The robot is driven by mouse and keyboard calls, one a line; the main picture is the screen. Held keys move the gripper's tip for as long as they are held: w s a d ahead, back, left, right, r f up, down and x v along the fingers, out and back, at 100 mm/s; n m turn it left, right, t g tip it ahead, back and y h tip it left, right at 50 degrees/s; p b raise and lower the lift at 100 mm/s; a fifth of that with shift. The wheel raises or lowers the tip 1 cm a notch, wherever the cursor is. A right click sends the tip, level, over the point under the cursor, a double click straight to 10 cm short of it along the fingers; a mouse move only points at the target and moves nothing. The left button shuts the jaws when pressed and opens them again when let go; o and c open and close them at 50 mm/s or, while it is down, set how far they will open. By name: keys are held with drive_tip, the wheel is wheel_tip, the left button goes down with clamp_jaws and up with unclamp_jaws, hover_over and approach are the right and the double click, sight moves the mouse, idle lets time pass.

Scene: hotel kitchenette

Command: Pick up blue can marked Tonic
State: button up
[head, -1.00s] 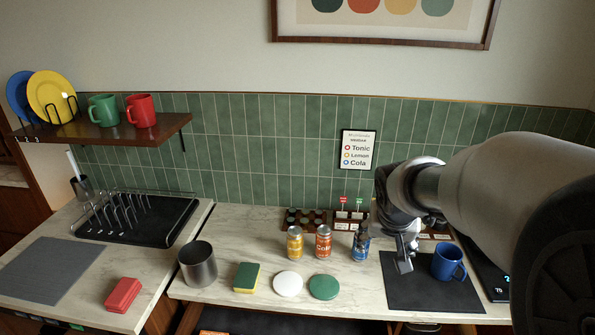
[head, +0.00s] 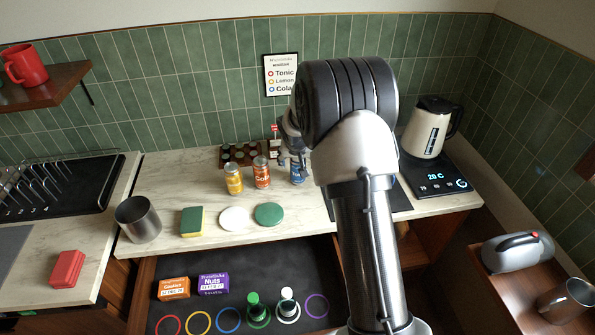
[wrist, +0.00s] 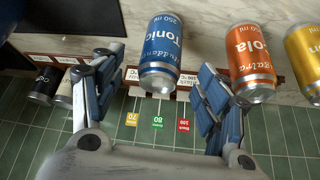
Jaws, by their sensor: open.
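The blue can marked Tonic (wrist: 162,48) is in the wrist view between my gripper's two fingers, with a gap on each side. In the head view the blue can (head: 298,173) stands on the counter, right of the orange can (head: 262,172), partly hidden by my gripper. My gripper (wrist: 163,68) is open and empty; in the head view it is just above and behind the blue can, mostly hidden by my arm. The orange can marked Cola (wrist: 250,58) and a yellow can (wrist: 308,55) show to the right in the wrist view.
A yellow can (head: 233,180) stands left of the orange one. A rack with small signs (head: 240,155) is behind the cans. A kettle (head: 430,128) stands right. An open drawer (head: 240,265) with boxes and rings lies below the counter front.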

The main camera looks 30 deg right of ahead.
drive_tip(key=b+x, duration=0.1)
drive_tip(key=x, duration=0.6)
drive_tip(key=shift+a+f, duration=0.1)
drive_tip(key=shift+f, duration=0.1)
drive_tip(key=shift+c, duration=0.2)
drive_tip(key=shift+r, duration=0.1)
drive_tip(key=c, duration=1.3)
drive_tip(key=shift+r, duration=0.1)
